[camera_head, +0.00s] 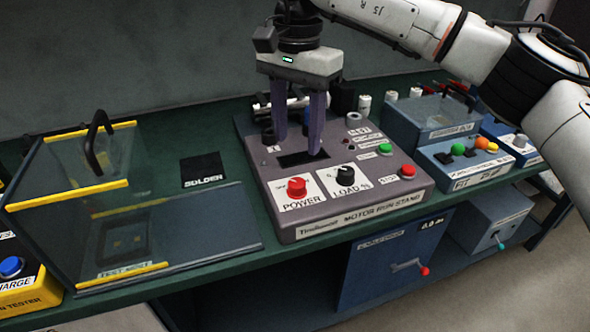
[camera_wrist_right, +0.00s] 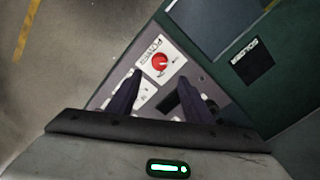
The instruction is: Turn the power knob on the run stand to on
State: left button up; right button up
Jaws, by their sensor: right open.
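The motor run stand (camera_head: 335,213) is a grey sloped panel on the green bench. Its red power knob (camera_head: 297,187) sits on a white plate marked POWER at the front left. The knob also shows in the right wrist view (camera_wrist_right: 160,63), ahead of my fingers. A black load knob (camera_head: 345,175) is to the right of it. My right gripper (camera_head: 299,143) hangs above the back half of the stand, fingers pointing down, apart and empty. In the head view it is behind and above the power knob, not touching it. My left gripper is not in view.
A clear-lidded box (camera_head: 70,215) with yellow edges stands to the left. Green (camera_head: 385,149) and red (camera_head: 408,171) buttons are on the stand's right side. Blue boxes (camera_head: 463,160) stand farther right. A cabinet with a red-tipped crank (camera_head: 409,266) is below the bench edge.

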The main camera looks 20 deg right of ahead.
aim_at(297, 182)
notch_tip(297, 182, down, 10)
dwell(0.5)
jog(key=c, duration=1.1)
